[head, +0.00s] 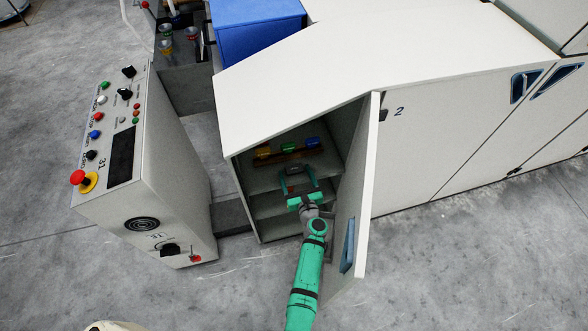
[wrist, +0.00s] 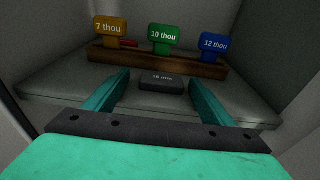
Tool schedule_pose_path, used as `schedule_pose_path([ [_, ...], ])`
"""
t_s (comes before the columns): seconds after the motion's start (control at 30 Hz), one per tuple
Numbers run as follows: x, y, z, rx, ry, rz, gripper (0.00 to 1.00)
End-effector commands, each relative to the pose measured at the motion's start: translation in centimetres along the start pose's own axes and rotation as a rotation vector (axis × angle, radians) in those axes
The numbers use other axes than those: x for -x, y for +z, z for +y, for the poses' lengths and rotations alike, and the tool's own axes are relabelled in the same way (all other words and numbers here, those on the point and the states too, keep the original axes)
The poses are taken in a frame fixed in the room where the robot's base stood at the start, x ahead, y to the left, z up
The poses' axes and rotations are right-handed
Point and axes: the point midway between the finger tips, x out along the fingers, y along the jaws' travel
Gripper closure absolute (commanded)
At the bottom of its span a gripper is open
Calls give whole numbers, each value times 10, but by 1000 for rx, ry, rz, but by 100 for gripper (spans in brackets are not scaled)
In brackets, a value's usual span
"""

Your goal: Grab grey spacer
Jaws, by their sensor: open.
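The grey spacer (wrist: 161,81) is a small dark grey block with faint lettering on its front. It lies on the shelf (wrist: 60,96) inside the cabinet, in front of a wooden rack. My gripper (wrist: 160,80) is open, its two teal fingers pointing into the cabinet with the spacer between and slightly beyond their tips. I cannot tell whether the fingers touch it. In the head view my gripper (head: 296,180) reaches through the open cabinet doorway over the shelf.
The wooden rack (wrist: 180,64) holds yellow (wrist: 109,27), green (wrist: 165,36) and blue (wrist: 214,44) labelled pieces, with a red item (wrist: 130,43) beside the yellow one. The cabinet door (head: 350,215) stands open right of my arm. A control console (head: 140,180) stands left.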

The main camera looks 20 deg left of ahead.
Motion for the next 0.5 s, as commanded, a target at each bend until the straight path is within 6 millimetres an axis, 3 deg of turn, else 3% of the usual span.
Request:
schedule_pose_path([
  [0.3, -3, 0, -6, -2, -10, 0, 23],
  [0.5, -4, 0, -4, -1, -7, 0, 68],
])
